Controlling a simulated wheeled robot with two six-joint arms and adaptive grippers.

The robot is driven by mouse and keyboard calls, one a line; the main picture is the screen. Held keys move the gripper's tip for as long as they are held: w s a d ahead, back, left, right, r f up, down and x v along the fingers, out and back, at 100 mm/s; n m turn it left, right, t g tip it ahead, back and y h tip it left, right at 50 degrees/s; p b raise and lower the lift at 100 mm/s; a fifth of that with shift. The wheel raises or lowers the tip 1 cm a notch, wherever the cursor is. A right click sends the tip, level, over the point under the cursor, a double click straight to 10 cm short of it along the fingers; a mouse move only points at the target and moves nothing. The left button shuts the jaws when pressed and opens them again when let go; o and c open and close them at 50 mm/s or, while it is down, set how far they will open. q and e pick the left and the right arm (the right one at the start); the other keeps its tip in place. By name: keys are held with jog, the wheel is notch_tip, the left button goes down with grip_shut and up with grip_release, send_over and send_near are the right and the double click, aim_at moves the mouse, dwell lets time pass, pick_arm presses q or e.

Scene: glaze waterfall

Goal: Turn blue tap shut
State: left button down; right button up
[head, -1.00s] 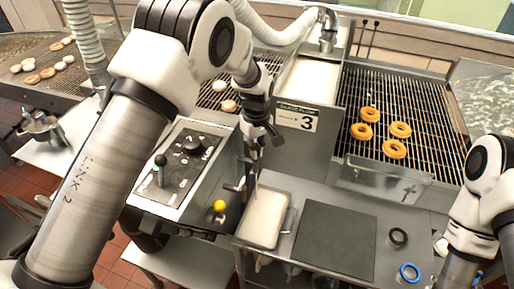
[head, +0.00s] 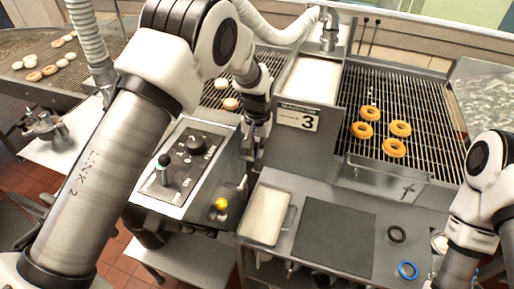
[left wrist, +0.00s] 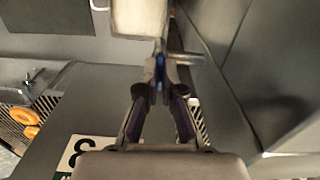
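The blue tap (left wrist: 160,73) shows in the left wrist view as a small strip of blue between my fingertips, beside a grey metal pipe. Most of it is covered by the fingers. My left gripper (left wrist: 160,82) has its fingertips drawn together on this blue piece. In the head view the left gripper (head: 251,150) is low beside the number 3 panel, above the left end of the steel bench, and the tap is hidden behind it. My right arm stands at the right edge of the head view; its gripper is out of the picture.
A yellow knob (head: 221,203) and a control box (head: 183,165) with a lever are left of the gripper. A pale tray (head: 264,215) and dark mat (head: 334,237) lie on the bench. A blue ring (head: 408,270) and black ring (head: 397,234) lie right. Doughnuts (head: 394,148) rest on the rack.

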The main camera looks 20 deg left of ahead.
pick_arm(q)
jog(key=shift+f+m, duration=0.15)
jog(key=shift+m, duration=0.25)
jog(key=c, duration=1.3)
grip_release()
jog(key=shift+c, duration=0.2)
jog(key=shift+w+f, duration=0.1)
jog(key=shift+w, duration=0.1)
notch_tip(320, 180, up, 12)
jog(key=shift+w, duration=0.1)
